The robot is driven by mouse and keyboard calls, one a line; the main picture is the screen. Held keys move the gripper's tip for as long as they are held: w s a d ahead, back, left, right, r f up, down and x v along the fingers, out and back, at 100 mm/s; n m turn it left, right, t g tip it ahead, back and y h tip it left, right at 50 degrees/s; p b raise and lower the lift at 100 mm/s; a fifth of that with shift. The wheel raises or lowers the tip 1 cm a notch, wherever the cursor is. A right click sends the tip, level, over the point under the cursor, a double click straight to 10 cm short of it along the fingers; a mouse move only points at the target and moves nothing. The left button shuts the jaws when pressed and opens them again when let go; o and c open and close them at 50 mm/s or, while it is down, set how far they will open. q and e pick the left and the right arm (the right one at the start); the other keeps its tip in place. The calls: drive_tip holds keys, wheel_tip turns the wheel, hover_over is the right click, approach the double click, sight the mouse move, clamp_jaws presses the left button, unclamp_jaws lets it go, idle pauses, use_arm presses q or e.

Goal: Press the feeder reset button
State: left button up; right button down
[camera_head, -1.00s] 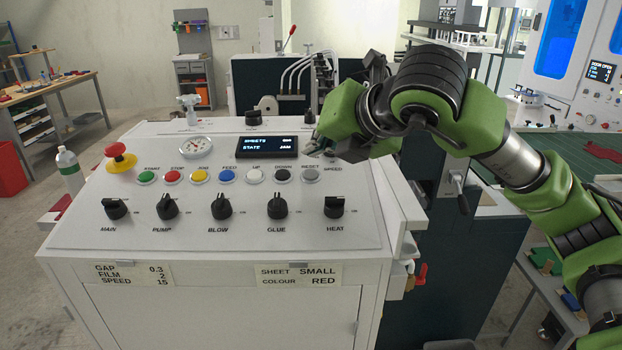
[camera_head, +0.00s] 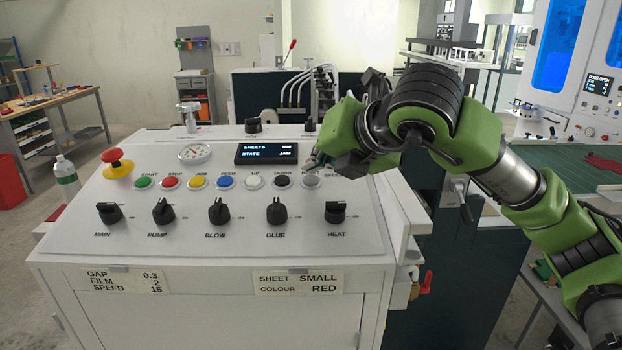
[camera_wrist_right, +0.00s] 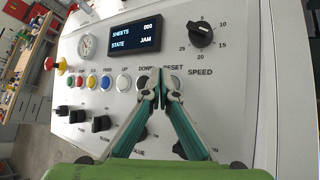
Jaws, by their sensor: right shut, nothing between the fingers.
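The grey reset button (camera_head: 311,181) is the rightmost in the row of round buttons on the white sloped panel. The black DOWN button (camera_head: 282,180) is beside it. My right gripper (camera_head: 309,164) is shut and empty, just behind the reset button, covering its label in the head view. In the right wrist view, its closed fingertips (camera_wrist_right: 160,72) lie in front of the gap between DOWN and RESET, and the reset button (camera_wrist_right: 177,83) is partly hidden. Contact cannot be told. The display (camera_head: 267,153) reads STATE JAM. My left gripper is not in view.
A row of black knobs (camera_head: 219,211) runs below the buttons. A red mushroom button (camera_head: 112,160) and a gauge (camera_head: 194,153) sit at the left. A black speed knob (camera_wrist_right: 200,34) stands close to the right gripper. A green-mat table (camera_head: 560,165) is at the right.

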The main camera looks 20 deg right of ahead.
idle(0.8)
drive_tip(key=shift+w+f+b, duration=0.1)
drive_tip(key=shift+f+b, duration=0.25)
drive_tip(key=shift+b, duration=0.35)
drive_tip(key=shift+f+b, duration=0.55)
drive_tip(key=shift+b, duration=0.1)
idle(0.4)
drive_tip(key=shift+r, duration=0.15)
idle(0.3)
drive_tip(key=shift+r+p, duration=0.3)
drive_tip(key=shift+r, duration=0.45)
drive_tip(key=shift+r, duration=0.1)
drive_tip(key=r+p, duration=0.1)
drive_tip(key=r, duration=0.1)
drive_tip(key=s+r+p, duration=0.1)
drive_tip(key=r, duration=0.1)
drive_tip(key=shift+s+a+r, duration=0.1)
drive_tip(key=shift+a+r, duration=0.1)
drive_tip(key=shift+r, duration=0.15)
